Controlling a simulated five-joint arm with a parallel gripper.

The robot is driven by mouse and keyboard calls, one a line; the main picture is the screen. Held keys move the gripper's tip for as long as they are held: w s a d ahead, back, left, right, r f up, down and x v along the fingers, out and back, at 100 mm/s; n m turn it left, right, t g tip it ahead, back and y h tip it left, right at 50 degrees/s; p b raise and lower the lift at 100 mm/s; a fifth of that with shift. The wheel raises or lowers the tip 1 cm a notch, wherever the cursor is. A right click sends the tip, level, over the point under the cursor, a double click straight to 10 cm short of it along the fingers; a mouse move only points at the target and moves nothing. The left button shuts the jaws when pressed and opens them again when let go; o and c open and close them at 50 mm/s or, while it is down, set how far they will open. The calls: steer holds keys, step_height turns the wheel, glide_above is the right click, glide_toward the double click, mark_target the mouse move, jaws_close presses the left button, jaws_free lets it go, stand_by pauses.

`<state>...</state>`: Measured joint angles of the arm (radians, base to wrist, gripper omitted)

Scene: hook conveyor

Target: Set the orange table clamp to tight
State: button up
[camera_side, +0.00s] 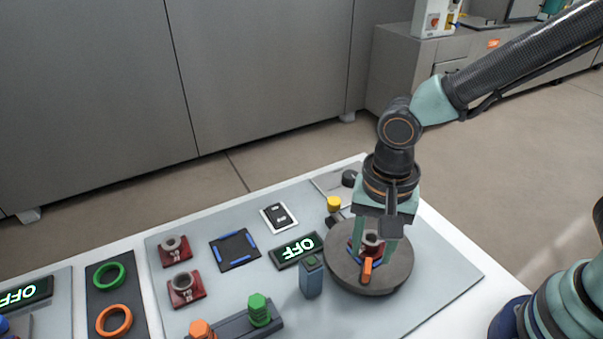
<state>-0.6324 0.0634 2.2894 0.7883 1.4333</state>
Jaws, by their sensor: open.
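The orange table clamp's short orange handle (366,271) shows on the round dark grey turntable (395,280), pointing toward the camera. Beside it on the turntable is a grey ring on a dark red base (372,246), with a bit of blue at its left edge. My gripper (374,246) points down over the turntable. Its two green fingers are open, one on each side of the grey ring. I cannot tell whether they touch anything. The fingers hide part of the ring and the clamp's setting.
Left of the turntable stand a blue-grey block (311,277) and an OFF display (296,250). A yellow knob (334,204) is behind. Red blocks with grey rings (185,287), a dark square tray (235,250) and green and orange bolts (259,309) lie further left. The panel's right side is clear.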

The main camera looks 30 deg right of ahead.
mark_target(368, 265)
step_height(368, 265, up, 9)
steer(key=shift+f, duration=0.2)
stand_by(0.3)
steer(key=w+d+r+n+t, duration=0.1)
steer(key=d+n, duration=0.3)
steer(key=d, duration=0.5)
steer(key=w+d+r+n+t, duration=0.2)
steer(key=d+r+n+t, duration=0.2)
steer(key=d, duration=0.5)
steer(key=shift+w+d+r+n+t, duration=0.2)
steer(key=shift+d+r+n+t, duration=0.1)
steer(key=shift+n, duration=0.3)
